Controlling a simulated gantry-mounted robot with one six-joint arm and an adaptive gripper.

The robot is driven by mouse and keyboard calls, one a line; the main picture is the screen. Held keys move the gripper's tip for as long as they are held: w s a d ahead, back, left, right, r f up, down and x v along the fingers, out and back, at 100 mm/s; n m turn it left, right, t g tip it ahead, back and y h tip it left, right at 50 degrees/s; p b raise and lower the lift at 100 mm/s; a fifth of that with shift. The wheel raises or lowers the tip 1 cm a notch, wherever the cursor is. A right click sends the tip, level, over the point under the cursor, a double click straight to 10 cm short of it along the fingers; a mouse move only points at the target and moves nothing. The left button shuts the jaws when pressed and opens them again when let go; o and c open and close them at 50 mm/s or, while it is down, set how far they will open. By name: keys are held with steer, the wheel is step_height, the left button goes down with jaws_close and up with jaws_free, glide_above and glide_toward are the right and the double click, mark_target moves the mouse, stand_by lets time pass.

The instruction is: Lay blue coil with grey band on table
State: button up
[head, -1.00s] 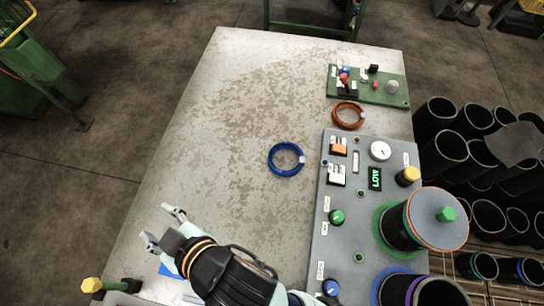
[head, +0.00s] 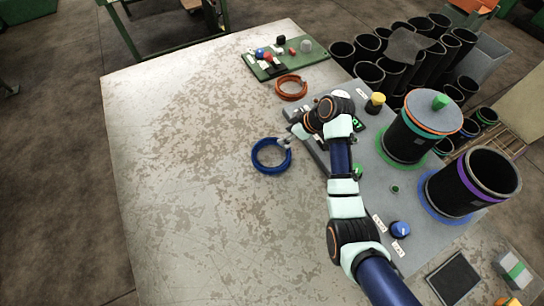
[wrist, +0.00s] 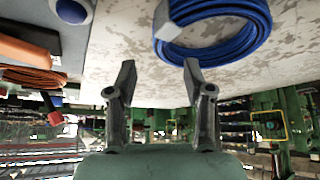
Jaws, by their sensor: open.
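The blue coil (head: 257,163) lies flat on the table (head: 190,150), left of the control panel's edge. In the wrist view the blue coil (wrist: 235,42) is at the top, with its grey band (wrist: 178,18) on the near left of the ring. My gripper (head: 287,143) is at the coil's upper right side in the head view and covers part of that side. In the wrist view my gripper (wrist: 159,68) has its two fingers apart with nothing between them. The right fingertip appears close to the coil's edge; I cannot tell whether it touches.
An orange coil (head: 291,96) lies behind the blue one, by a green board (head: 262,70) with small knobs. The grey control panel (head: 375,195) stands on the right, bearing black sleeves (head: 408,138), with my arm above it. The table's left side is clear.

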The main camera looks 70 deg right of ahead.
steer(key=b+x, duration=0.2)
steer(key=x, duration=0.4)
steer(key=shift+s+f, duration=0.15)
steer(key=shift+f, duration=0.05)
jaws_close()
steer(key=shift+r, duration=0.15)
